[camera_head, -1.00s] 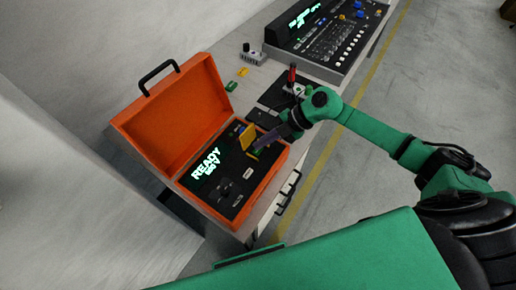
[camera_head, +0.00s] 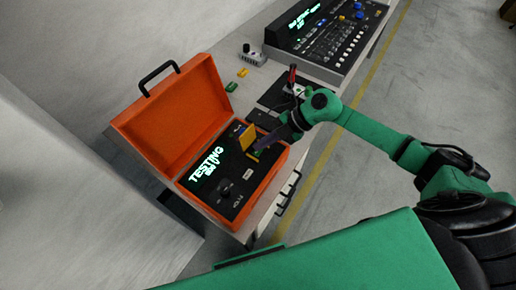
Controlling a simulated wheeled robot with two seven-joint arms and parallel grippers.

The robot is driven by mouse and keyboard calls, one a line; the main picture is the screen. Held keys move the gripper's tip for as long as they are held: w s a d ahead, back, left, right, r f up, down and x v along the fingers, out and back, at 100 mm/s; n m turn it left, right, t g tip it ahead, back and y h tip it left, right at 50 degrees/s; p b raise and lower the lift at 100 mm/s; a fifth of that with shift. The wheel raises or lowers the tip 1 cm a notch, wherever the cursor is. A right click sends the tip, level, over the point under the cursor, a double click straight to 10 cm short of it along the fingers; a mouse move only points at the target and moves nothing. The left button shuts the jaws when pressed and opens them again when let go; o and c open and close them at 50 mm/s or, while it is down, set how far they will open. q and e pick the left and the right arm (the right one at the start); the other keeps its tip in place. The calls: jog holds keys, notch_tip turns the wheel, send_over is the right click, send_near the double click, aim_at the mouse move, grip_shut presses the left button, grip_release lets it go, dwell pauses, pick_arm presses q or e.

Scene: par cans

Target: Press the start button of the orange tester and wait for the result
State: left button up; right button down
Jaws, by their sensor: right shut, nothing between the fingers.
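The orange tester (camera_head: 272,187) is an open case on the bench, its lid (camera_head: 172,118) raised at the back. My left gripper is not in view.
A lighting console (camera_head: 325,38) stands at the far end of the bench. Open floor is on the right.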

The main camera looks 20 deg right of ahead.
jog(key=shift+r+p, duration=0.4)
jog(key=shift+r, duration=0.2)
jog(key=shift+r, duration=0.1)
notch_tip(320, 180, up, 5)
jog(key=p, duration=0.5)
dwell(0.4)
